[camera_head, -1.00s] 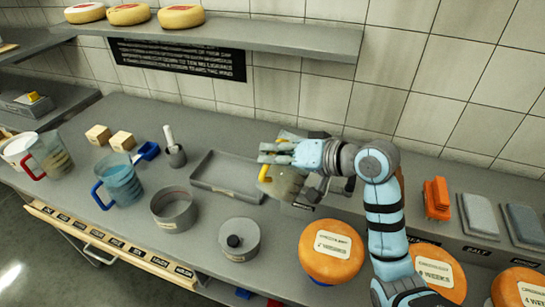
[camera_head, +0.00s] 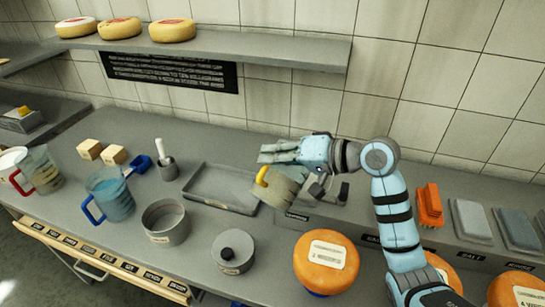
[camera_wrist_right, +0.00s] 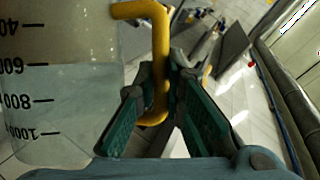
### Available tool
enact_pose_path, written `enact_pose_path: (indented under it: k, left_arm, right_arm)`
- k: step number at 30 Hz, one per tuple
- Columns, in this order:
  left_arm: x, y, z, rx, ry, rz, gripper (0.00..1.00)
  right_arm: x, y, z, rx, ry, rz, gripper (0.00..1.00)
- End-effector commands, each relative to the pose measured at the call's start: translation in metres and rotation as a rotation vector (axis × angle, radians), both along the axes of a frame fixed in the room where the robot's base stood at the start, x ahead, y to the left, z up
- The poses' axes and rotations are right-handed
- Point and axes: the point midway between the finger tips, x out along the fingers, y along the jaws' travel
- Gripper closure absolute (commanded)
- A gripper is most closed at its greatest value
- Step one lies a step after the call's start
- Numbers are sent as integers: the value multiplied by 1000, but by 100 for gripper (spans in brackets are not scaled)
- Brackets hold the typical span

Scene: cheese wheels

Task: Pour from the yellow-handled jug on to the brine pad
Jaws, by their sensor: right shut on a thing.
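The yellow-handled jug (camera_head: 283,190) is clear and hangs above the counter, between the grey tray and the raised ledge at right. My right gripper (camera_head: 266,153) is shut on its yellow handle, which fills the gap between the green fingers in the wrist view (camera_wrist_right: 158,98). There the jug wall (camera_wrist_right: 65,90) shows dark scale marks and pale liquid. The jug looks somewhat tilted, but the arm and gripper partly hide it. My left gripper is not in view.
An orange brush (camera_head: 429,205) stands left of the pads. Orange cheese wheels (camera_head: 326,262) stand in front of the ledge. The grey tray (camera_head: 190,193), a lidded pot (camera_head: 232,253), an open pot (camera_head: 165,222) and a blue-handled jug (camera_head: 111,195) are at left.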

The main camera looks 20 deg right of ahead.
Motion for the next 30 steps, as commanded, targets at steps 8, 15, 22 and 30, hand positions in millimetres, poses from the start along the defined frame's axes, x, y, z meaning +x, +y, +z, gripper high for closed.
enact_pose_path:
  k: [8, 15, 22, 30]
  left_arm:
    - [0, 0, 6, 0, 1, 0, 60]
    - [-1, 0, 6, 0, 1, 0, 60]
    - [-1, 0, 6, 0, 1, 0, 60]
    - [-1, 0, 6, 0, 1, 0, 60]
  right_arm:
    - [1, -2, 4, 23, 0, 4, 100]
    - [1, -2, 3, 33, -1, 7, 100]
    - [1, -2, 3, 33, -1, 7, 100]
    - [1, -2, 3, 33, -1, 7, 100]
